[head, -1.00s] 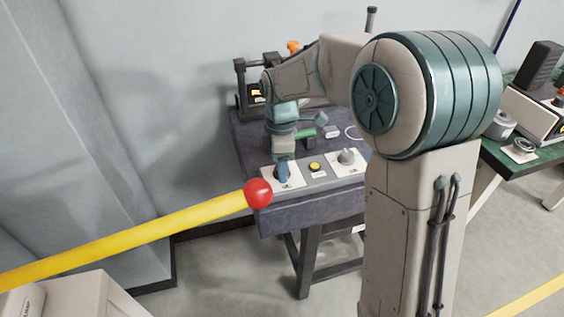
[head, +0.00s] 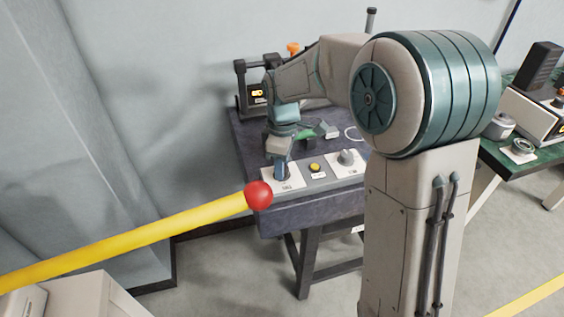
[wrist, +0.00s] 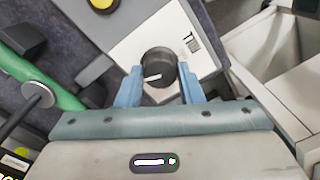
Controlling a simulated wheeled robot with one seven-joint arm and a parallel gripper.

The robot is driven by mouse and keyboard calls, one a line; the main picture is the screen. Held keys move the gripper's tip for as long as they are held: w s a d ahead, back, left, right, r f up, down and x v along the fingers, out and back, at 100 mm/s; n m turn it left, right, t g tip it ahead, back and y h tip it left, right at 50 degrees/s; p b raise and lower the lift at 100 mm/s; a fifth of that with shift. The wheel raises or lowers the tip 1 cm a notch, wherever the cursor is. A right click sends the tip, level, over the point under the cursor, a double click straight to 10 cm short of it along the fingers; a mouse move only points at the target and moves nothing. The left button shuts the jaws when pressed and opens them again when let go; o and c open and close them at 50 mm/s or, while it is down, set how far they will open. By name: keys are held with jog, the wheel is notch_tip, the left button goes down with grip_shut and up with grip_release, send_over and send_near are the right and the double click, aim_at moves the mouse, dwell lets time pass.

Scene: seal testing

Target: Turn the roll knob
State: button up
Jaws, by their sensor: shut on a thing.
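My gripper (head: 281,172) points down at the left end of the control panel (head: 318,183) on the table. In the wrist view, the blue fingers of my gripper (wrist: 161,85) sit on both sides of a round dark knob (wrist: 159,62) with a white pointer line. They are shut on it, and it is still seated on its white plate (wrist: 140,42). Printed letters beside the knob are too unclear to read. A second, grey knob (head: 347,157) stands free at the panel's right end. In the head view the held knob is hidden by my gripper.
A yellow button (head: 315,167) sits between the two knobs. A green object (head: 309,137) lies behind the panel, and a dark-framed device (head: 252,92) stands at the back left. A yellow bar with a red ball end (head: 258,195) crosses in front of the table.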

jog(key=m, duration=0.4)
jog(key=shift+m, duration=0.4)
jog(key=m, duration=0.3)
jog(key=shift+m, duration=0.3)
jog(key=m, duration=0.4)
jog(key=shift+d+t, duration=0.1)
jog(key=shift+t, duration=0.2)
jog(key=m, duration=0.5)
jog(key=shift+r+p, duration=0.1)
jog(key=shift+p, duration=0.25)
jog(key=m, duration=0.4)
jog(key=shift+m, duration=0.3)
jog(key=m+p, duration=0.1)
jog(key=m, duration=0.2)
jog(key=shift+m, duration=0.3)
jog(key=m+p, duration=0.1)
jog(key=m, duration=0.3)
jog(key=shift+t, duration=0.3)
jog(key=shift+m+p, duration=0.55)
jog(key=shift+m, duration=1.25)
